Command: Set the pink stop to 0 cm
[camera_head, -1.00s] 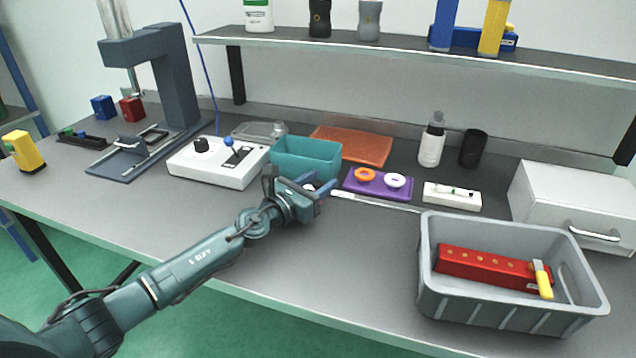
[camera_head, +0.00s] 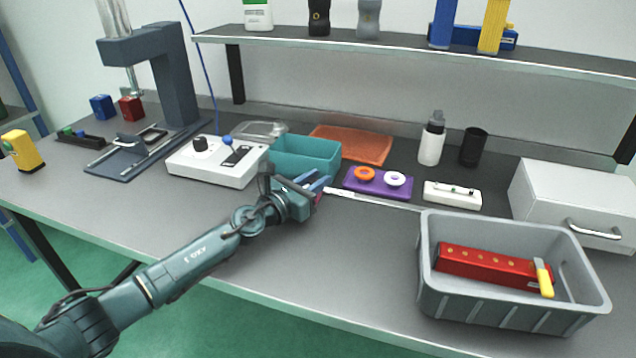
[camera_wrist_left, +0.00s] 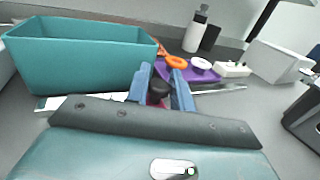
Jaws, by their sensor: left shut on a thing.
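A long pale scale or rail (camera_head: 375,200) lies on the table and runs right from my left gripper (camera_head: 321,181). It also shows in the left wrist view (camera_wrist_left: 222,90). My left gripper's blue fingers (camera_wrist_left: 161,84) are shut on a small part with a dark knob (camera_wrist_left: 158,90) over the rail. A small pinkish patch (camera_head: 318,198) shows at the fingers in the head view. The held part appears to be the pink stop, mostly hidden by the fingers. The scale's marks are too small to read. My right gripper is not in view.
A teal bin (camera_head: 305,158) stands just behind my left gripper, with a white control box (camera_head: 215,170) to its left. A purple tray (camera_head: 378,184) with two rings lies behind the rail. A grey crate (camera_head: 510,315) stands at right. The table in front is clear.

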